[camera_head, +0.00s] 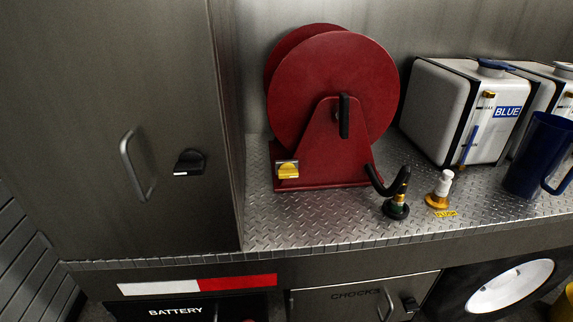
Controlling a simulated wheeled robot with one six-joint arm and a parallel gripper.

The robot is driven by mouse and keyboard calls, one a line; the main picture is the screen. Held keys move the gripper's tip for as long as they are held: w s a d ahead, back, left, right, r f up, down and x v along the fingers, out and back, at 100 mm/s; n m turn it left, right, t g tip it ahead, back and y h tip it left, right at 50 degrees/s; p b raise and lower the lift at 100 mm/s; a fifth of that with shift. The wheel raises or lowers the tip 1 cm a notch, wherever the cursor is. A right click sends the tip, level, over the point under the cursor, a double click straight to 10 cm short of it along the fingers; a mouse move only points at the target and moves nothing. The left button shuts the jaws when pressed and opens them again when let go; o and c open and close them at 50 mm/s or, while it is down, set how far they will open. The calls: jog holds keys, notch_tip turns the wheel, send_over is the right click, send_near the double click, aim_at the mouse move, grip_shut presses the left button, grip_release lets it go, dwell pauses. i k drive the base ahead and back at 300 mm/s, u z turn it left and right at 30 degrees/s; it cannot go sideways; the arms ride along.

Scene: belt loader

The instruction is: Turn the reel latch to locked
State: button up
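A red hose reel (328,90) stands on the diamond-plate deck (300,222) in the head view, on a red triangular stand. The reel latch (288,170) is a small yellow knob on a pale plate at the lower left of the stand. Its exact setting is too small to tell. A black crank handle (344,116) stands upright at the reel's hub. My gripper is not in view.
A grey cabinet door (120,100) with a bar handle (137,165) and black latch (189,163) stands left of the reel. Right are a black hose (388,184), a white-topped fitting (440,188), white tanks (445,100) and a blue jug (538,155). Deck before the reel is clear.

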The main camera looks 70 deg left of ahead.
aim_at(288, 170)
jog(key=u, duration=2.3)
jog(key=k, duration=0.5)
jog(key=u, duration=0.85)
jog(key=i, duration=0.85)
jog(key=z, duration=0.05)
